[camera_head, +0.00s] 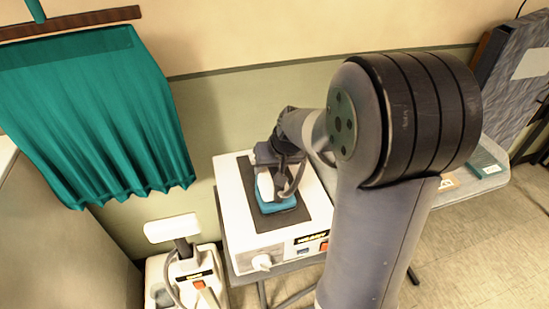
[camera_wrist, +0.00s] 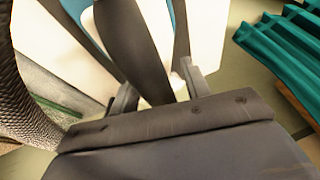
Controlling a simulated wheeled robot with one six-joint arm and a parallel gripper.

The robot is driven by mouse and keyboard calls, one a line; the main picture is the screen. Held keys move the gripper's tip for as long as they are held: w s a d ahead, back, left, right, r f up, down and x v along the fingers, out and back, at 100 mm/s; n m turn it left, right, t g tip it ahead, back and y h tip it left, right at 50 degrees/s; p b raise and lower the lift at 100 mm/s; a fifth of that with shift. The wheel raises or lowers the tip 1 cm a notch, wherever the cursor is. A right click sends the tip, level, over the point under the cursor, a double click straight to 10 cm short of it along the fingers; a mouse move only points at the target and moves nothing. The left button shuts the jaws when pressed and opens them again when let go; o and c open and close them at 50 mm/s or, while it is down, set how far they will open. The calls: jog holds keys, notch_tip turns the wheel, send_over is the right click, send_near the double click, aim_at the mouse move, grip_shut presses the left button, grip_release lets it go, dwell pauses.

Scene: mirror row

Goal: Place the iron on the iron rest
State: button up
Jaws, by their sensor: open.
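The iron (camera_head: 266,186), white with a teal lower part (camera_head: 277,205), sits on the dark pad (camera_head: 294,217) on top of a white boxy unit (camera_head: 237,215). This pad looks like the iron rest. My gripper (camera_head: 270,158) is at the far end of the iron, just above it. In the wrist view my gripper (camera_wrist: 158,88) is open, with one finger on each side of a dark bar that looks like the iron's handle (camera_wrist: 130,45). White and teal parts of the iron show beyond it. I cannot tell whether the fingers touch the handle.
The white unit stands on a grey table whose right end holds a teal box (camera_head: 486,163). A white machine (camera_head: 190,270) stands at the lower left. A teal curtain (camera_head: 95,115) hangs at the left, and a wall is close behind. My arm hides the table's middle.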

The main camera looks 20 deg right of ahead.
jog(key=b+v, duration=0.1)
jog(key=v, duration=1.1)
jog(key=shift+c, duration=0.4)
dwell(1.6)
